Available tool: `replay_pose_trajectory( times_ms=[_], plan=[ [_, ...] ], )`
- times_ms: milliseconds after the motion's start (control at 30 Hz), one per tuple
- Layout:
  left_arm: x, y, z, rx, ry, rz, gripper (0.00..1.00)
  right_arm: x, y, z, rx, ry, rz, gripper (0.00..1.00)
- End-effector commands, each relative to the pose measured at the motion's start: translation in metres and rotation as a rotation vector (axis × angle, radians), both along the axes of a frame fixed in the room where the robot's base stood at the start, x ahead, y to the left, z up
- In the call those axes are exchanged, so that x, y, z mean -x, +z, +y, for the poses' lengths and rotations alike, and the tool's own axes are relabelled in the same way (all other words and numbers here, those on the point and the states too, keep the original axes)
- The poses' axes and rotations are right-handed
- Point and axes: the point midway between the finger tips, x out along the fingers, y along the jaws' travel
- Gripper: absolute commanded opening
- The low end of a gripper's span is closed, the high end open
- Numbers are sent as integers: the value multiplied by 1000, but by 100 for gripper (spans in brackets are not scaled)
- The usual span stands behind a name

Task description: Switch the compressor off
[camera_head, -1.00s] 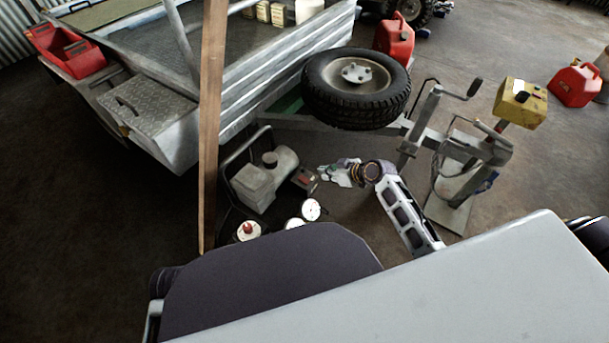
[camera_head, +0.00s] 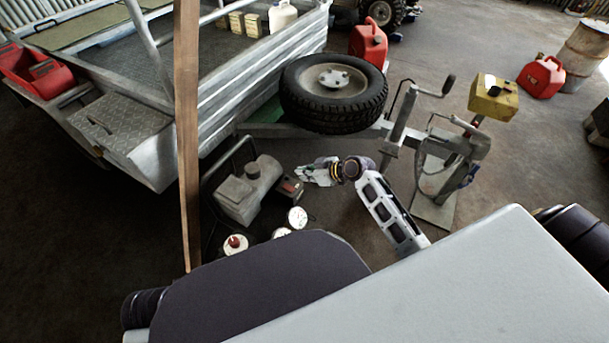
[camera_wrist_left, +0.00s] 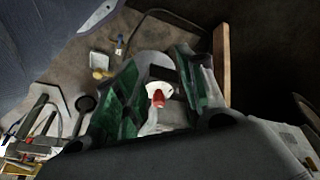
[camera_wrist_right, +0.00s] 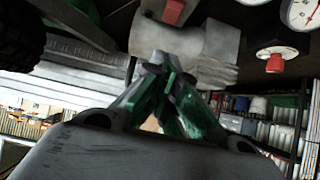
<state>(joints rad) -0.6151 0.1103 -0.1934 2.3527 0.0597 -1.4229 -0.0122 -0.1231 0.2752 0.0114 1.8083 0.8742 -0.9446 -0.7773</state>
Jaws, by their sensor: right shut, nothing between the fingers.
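The compressor (camera_head: 240,195) is a grey tank unit on the floor beside the trailer. A dark box with a red switch (camera_head: 291,186) sits at its right end; a red part shows at the top of the right wrist view (camera_wrist_right: 173,10). My right gripper (camera_head: 300,173) is just beside and above this box, its fingers closed and empty; whether it touches the box I cannot tell. In the right wrist view its fingertips (camera_wrist_right: 160,68) meet. My left gripper (camera_wrist_left: 157,65) is open, with a red knob on a white disc (camera_wrist_left: 158,97) showing between its fingers. It is hidden in the head view.
White-faced gauges (camera_head: 297,217) and a red knob (camera_head: 235,242) stand in front of the compressor. A wooden post (camera_head: 187,130) rises to its left. The spare wheel (camera_head: 333,92) and trailer drawbar are behind.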

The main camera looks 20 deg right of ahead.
Motion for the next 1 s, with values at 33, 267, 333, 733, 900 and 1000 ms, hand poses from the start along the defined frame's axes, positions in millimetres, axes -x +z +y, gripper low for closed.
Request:
replay_pose_trajectory(
  times_ms=[33,267,333,733,900,1000],
  plan=[
    [0,1,0,2,0,-5,40,-4,-4,4,-3,0,0,0],
    [-1,10,-2,12,-1,-25,40,-21,-20,17,-3,0,-2,0],
    [1,13,-4,19,-6,-33,40,-26,-26,20,-2,0,-1,0],
    [-5,-30,-16,79,0,-82,40,-53,-57,42,-2,0,1,0],
    [-7,-46,-21,104,6,-105,40,-55,-72,43,-2,0,1,0],
    [-8,-53,-23,116,9,-117,40,-55,-80,44,-2,0,1,0]
  ],
)
